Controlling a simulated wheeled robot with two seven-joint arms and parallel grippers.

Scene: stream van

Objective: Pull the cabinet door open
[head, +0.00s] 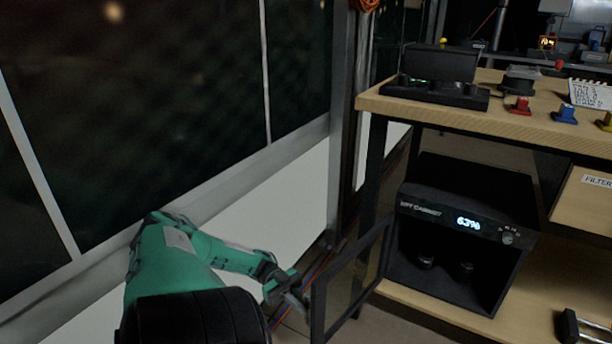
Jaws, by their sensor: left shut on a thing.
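The black cabinet (405,205) sits on the lower shelf of the wooden bench, with a lit display reading 63%. Its dark-framed, see-through door (353,275) stands swung open on the left side, leaving the front uncovered. Small dark objects (466,268) show inside. My left gripper (300,303), on the green arm, is at the free left edge of the door and is shut on it; the handle itself is hard to make out. My right gripper is not in view.
The bench top (540,130) above carries a black device and several coloured knobs, including a red one (519,105) and a blue one (565,113). A white-panelled wall with dark windows runs along the left. Cables lie on the floor beside the door.

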